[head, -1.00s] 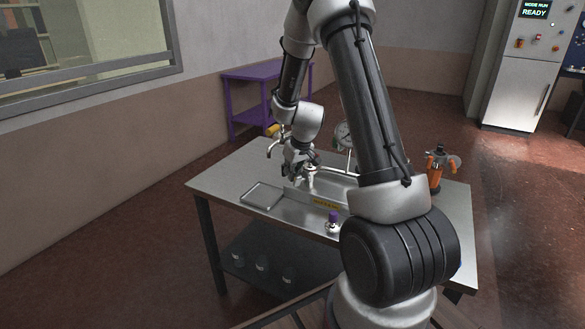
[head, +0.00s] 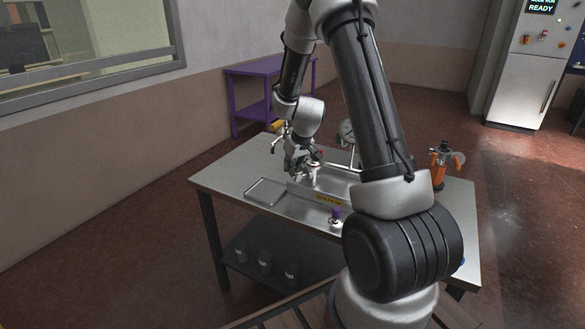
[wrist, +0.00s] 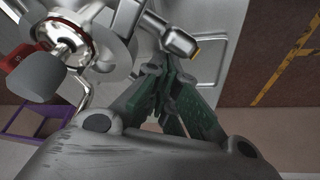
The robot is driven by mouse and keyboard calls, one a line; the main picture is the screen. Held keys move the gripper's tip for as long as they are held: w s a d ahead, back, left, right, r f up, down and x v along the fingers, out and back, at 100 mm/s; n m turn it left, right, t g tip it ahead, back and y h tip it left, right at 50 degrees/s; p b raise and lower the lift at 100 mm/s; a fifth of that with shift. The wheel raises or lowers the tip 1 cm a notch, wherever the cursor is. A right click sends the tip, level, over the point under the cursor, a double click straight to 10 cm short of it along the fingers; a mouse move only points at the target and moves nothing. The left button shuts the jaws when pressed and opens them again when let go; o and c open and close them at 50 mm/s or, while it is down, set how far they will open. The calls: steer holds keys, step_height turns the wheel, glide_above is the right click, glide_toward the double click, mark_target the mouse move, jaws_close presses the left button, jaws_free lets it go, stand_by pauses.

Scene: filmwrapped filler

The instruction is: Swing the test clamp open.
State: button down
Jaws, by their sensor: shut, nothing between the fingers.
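A metal fixture (wrist: 102,42) with a red ring, a grey rounded knob (wrist: 38,76) and a red part fills the upper left of the wrist view. A metal lever with a yellow tip (wrist: 178,38) sticks out from it to the right; I cannot tell for sure which piece is the test clamp. My gripper (wrist: 168,76), with green-padded fingers, is shut and empty just below this lever; contact is unclear. In the head view my gripper (head: 298,163) is low over the steel table (head: 225,180), beside the fixture, which it partly hides.
A rectangular tray (head: 248,192) lies left of the fixture. A dial gauge (head: 346,130) is behind, partly hidden by my arm. An orange tool (head: 440,166) stands at the right. A purple table (head: 270,72) is at the back wall.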

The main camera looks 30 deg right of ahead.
steer(key=shift+w+a, duration=0.25)
steer(key=shift+w, duration=0.4)
steer(key=shift+w+a, duration=0.2)
steer(key=shift+w, duration=0.5)
steer(key=shift+w+a, duration=0.25)
steer(key=shift+w, duration=0.4)
